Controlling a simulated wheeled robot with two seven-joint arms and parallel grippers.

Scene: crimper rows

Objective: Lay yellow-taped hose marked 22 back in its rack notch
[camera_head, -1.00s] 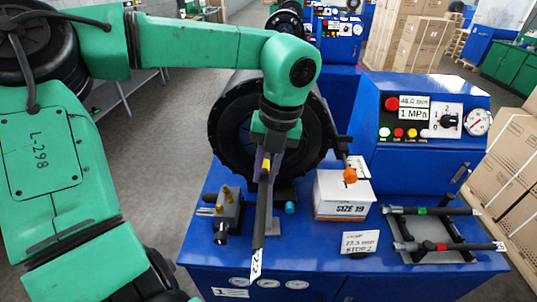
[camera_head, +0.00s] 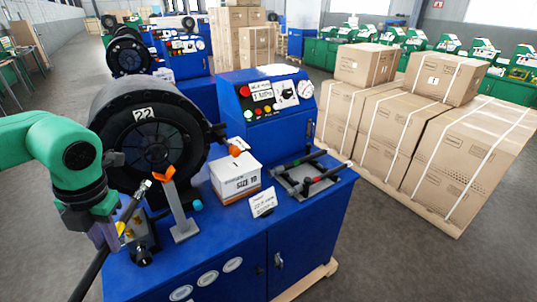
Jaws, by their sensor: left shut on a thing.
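My left gripper (camera_head: 108,235) is shut on the yellow-taped black hose (camera_head: 88,277) at the left front of the blue bench. The hose slants from the bottom left up toward the crimper, with a metal fitting at its upper end. A bit of yellow tape shows by the jaws; its number tag is not in sight. The rack (camera_head: 287,184) lies on the bench's right part. A green-taped hose (camera_head: 302,159) and a red-taped hose (camera_head: 322,180) lie across it. My right gripper is not in view.
The black crimper (camera_head: 150,140), with a 22 plate, stands behind the hose. Cartons (camera_head: 440,140) stand right.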

